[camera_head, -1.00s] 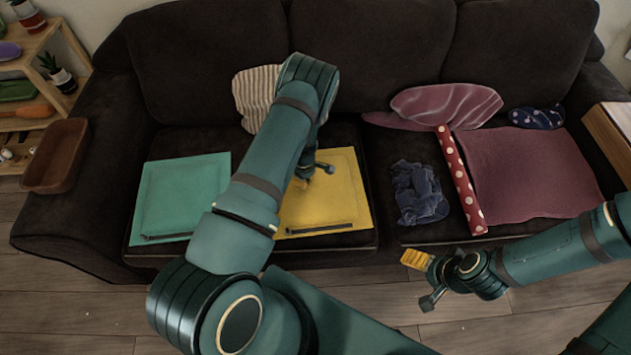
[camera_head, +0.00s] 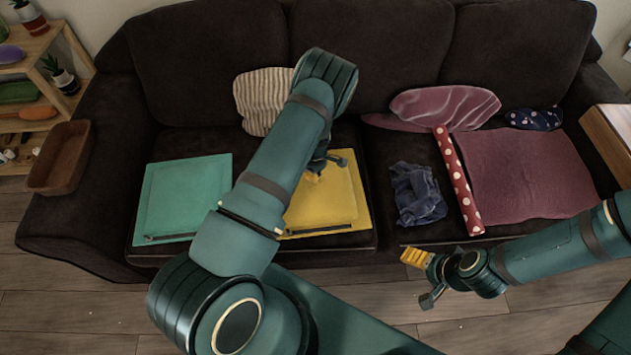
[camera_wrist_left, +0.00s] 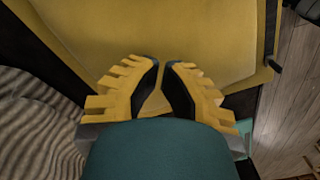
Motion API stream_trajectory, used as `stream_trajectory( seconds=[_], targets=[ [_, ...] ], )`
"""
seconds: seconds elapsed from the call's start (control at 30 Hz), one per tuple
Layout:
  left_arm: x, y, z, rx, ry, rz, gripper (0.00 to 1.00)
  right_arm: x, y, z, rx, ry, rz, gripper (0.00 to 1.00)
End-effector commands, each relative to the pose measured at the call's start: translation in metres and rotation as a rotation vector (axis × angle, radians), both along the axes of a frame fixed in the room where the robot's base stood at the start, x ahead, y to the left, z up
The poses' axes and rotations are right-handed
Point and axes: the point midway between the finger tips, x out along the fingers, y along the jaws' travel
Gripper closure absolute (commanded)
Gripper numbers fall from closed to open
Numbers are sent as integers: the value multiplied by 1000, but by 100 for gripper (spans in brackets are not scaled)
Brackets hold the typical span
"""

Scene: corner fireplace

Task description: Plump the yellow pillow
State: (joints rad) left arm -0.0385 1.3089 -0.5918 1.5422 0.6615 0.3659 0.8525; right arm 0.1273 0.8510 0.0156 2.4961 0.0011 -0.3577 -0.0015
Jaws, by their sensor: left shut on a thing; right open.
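The yellow pillow (camera_head: 345,205) is a flat yellow square with a smaller square outline on top and a dark strip along its front edge. It lies on the middle of the dark couch, partly hidden by my left arm. My left gripper (camera_head: 322,172) is over the pillow's upper middle. In the left wrist view its two yellow fingers (camera_wrist_left: 163,68) lean together at the tips against the yellow pillow (camera_wrist_left: 190,30), shut on it; the gripped fold itself is hard to see. My right gripper (camera_head: 424,279) is open and empty in front of the couch.
A teal square (camera_head: 187,195) lies left of the pillow. A striped cushion (camera_head: 262,98) leans behind it. Crumpled blue cloth (camera_head: 417,193), a red dotted roll (camera_head: 458,180) and a maroon cloth (camera_head: 525,172) lie to the right. A brown bin (camera_head: 58,158) is by the left armrest.

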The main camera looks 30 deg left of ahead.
Motion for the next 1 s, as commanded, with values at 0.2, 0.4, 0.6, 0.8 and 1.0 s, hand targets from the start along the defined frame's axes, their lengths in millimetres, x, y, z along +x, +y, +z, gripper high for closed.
stream_trajectory(
  seconds=[0.2,0.4,0.6,0.8,1.0],
  targets=[
    [0,0,0,0,0,1,100,0,0,0,0,0,0,16],
    [0,0,-7,0,1,1,100,0,0,-5,0,0,0,16],
    [-1,0,-16,0,1,1,100,0,0,-12,0,0,0,16],
    [0,0,-25,0,1,1,100,0,0,-18,0,0,0,16],
    [0,1,-33,0,1,1,100,0,0,-21,0,0,0,16]
  ],
)
